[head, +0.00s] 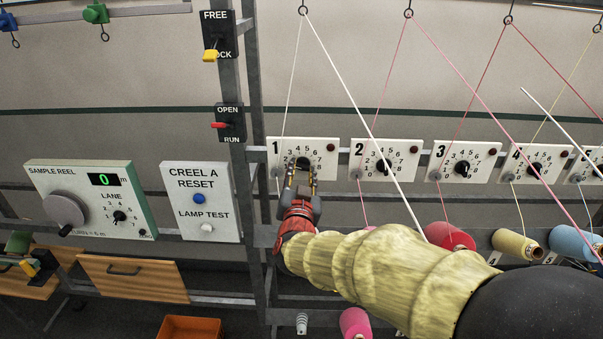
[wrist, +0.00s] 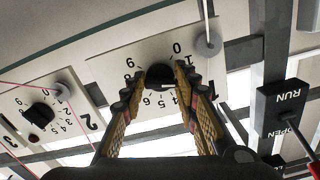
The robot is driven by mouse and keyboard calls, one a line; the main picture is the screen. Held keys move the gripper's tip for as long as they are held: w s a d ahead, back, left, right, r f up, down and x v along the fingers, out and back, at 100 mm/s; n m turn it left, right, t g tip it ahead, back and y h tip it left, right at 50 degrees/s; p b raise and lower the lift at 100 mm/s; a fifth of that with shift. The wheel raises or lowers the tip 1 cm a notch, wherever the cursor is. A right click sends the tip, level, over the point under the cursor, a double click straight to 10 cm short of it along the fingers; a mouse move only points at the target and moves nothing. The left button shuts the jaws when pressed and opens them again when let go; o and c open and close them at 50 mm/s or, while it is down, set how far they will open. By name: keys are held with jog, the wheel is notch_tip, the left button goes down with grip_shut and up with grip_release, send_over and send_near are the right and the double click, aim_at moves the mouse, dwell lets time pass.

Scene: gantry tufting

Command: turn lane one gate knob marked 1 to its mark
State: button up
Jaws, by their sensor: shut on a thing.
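The lane one plate (head: 327,172) is white, marked 1, with a ring of numbers around a black knob (head: 303,162). My gripper (head: 300,176) reaches up to this knob from below and covers the lower part of the dial. In the wrist view, the lane one plate (wrist: 112,68) appears upside down. There the black knob (wrist: 160,73) sits between the fingertips of my gripper (wrist: 158,84), which is shut on it. The knob's pointer and the mark it is turned to cannot be made out.
Similar plates marked 2 (head: 357,170), 3 (head: 438,172) and 4 (head: 511,172) run to the right. A white thread (head: 342,78) and red threads pass in front of the plates. Left are the OPEN/RUN switch (head: 229,123), reset box (head: 222,222) and sample reel box (head: 120,177).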

jog(key=o, duration=1.1)
jog(key=s, duration=1.2)
jog(key=shift+a, duration=0.2)
